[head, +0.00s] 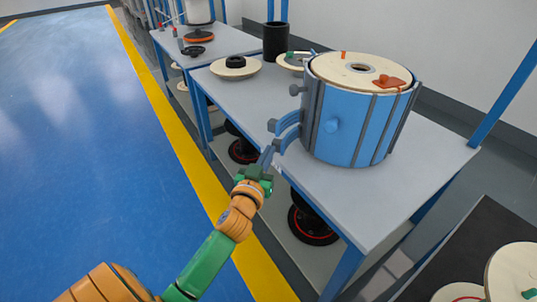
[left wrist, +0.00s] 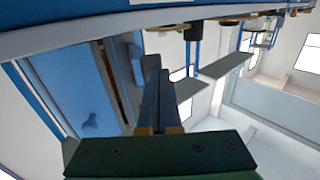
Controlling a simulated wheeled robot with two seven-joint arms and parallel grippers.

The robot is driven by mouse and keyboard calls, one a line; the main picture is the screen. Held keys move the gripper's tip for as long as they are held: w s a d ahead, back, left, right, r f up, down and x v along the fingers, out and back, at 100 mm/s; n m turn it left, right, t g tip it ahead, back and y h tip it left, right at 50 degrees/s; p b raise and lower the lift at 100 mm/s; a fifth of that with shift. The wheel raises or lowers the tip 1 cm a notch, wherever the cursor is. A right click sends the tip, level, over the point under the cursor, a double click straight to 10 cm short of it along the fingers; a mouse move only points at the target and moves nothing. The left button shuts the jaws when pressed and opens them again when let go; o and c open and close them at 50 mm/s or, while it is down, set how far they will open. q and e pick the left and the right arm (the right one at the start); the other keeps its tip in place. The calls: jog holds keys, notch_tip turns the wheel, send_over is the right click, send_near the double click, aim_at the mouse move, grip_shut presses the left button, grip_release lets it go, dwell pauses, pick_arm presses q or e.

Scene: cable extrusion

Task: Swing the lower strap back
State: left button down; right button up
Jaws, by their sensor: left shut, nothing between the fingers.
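The blue drum (head: 343,140) with dark vertical ribs and a pale wooden top stands on the grey table. Two curved blue straps stick out from its left side: the upper strap (head: 289,121) and the lower strap (head: 289,137), each with a grey end. My left gripper (head: 267,156) is shut and empty, its tips close by the lower strap's end; I cannot tell whether they touch. In the left wrist view the shut fingers (left wrist: 153,68) point toward the drum's side, where a blue knob (left wrist: 90,124) shows. My right gripper is out of view.
An orange-red piece (head: 388,80) lies on the drum's top. Behind stand a black cylinder (head: 276,41) and a round wooden disc (head: 236,68). Black reels (head: 312,226) sit under the table. The blue floor (head: 80,130) at left is clear.

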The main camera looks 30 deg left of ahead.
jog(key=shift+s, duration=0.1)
pick_arm(q)
jog(key=a, duration=0.1)
jog(key=w+a+p, duration=0.1)
jog(key=a, duration=0.1)
jog(key=shift+a, duration=0.15)
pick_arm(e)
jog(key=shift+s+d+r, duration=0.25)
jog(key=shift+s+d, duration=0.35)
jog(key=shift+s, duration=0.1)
